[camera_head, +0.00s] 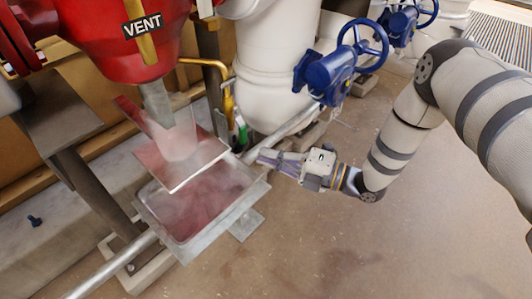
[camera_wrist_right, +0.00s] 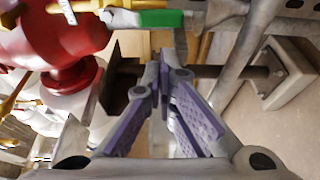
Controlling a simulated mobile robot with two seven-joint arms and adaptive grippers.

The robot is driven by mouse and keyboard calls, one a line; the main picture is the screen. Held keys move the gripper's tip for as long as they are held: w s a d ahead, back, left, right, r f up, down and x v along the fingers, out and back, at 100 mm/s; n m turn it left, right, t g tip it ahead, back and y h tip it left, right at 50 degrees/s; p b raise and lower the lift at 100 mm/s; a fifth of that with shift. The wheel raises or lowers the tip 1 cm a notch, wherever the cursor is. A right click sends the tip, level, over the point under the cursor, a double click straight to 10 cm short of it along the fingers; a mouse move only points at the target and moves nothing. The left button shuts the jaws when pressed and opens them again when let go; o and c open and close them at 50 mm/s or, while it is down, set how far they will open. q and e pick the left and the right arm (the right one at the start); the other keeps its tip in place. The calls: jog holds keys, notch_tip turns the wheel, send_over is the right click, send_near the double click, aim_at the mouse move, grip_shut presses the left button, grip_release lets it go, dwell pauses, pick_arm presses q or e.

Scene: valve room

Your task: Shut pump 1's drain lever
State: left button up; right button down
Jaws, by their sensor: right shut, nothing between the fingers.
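A lever with a green grip (camera_head: 241,132) hangs beside the white pump body, just below a yellow pipe. In the right wrist view a green grip (camera_wrist_right: 148,18) lies across the top, ahead of the fingertips. No readable label tells whether it is pump 1's drain lever. A yellow lever lies over the VENT label (camera_head: 142,25) on the red casing (camera_head: 105,50). My right gripper (camera_head: 264,156) is shut and empty, below and right of the green grip and apart from it. Its purple fingers (camera_wrist_right: 164,75) meet in the wrist view. My left gripper is out of view.
A grey catch tray (camera_head: 255,190) with a tilted red plate (camera_head: 185,165) stands left of my right gripper, with whitish spray above it. A blue valve with handwheel (camera_head: 335,70) is above. A grey pipe (camera_head: 110,272) runs low. Floor at lower right is clear.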

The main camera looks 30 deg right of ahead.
aim_at(241, 126)
jog(key=b+x, duration=0.1)
jog(key=x, duration=0.6)
jog(key=shift+w, duration=0.1)
jog(key=shift+d+n, duration=0.15)
jog(key=shift+n, duration=0.25)
